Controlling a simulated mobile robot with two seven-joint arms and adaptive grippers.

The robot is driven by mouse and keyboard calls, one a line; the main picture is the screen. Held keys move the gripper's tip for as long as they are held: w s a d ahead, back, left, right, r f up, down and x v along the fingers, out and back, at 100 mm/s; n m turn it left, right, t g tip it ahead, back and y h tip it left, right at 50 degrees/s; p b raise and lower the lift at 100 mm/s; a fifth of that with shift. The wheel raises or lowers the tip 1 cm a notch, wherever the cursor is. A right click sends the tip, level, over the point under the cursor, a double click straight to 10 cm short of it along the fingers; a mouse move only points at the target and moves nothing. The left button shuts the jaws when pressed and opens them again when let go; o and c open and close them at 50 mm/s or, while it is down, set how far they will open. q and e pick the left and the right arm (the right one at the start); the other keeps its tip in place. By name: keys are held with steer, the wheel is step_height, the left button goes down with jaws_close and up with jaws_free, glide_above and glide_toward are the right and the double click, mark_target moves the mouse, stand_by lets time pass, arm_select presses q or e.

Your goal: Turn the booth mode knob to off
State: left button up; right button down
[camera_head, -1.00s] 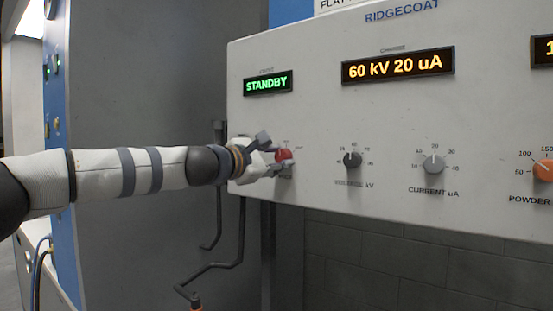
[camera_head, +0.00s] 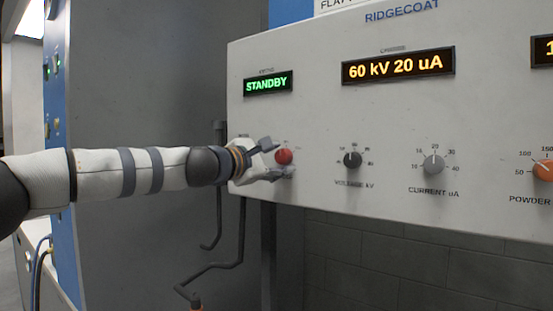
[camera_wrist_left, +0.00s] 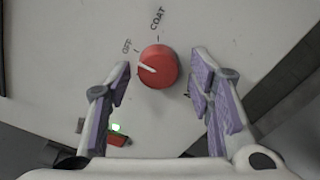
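The red mode knob (camera_head: 284,156) sits at the left end of the white control panel. In the left wrist view the red knob (camera_wrist_left: 160,70) has a white pointer aimed left, slightly below the OFF tick. The OFF label (camera_wrist_left: 127,46) is at its upper left and the COAT label (camera_wrist_left: 158,18) is above it. My left gripper (camera_head: 270,160) is open at the knob. In the wrist view its purple-padded fingers (camera_wrist_left: 161,60) stand on both sides of the knob, with a gap on each side. My right gripper is not in view.
The green display (camera_head: 268,84) reads STANDBY. The voltage knob (camera_head: 352,160), grey current knob (camera_head: 433,164) and orange powder knob (camera_head: 543,171) lie to the right on the panel (camera_head: 320,120). A small green light (camera_wrist_left: 116,127) shows beside the left finger.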

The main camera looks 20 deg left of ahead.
arm_select(q)
steer(key=v, duration=1.2)
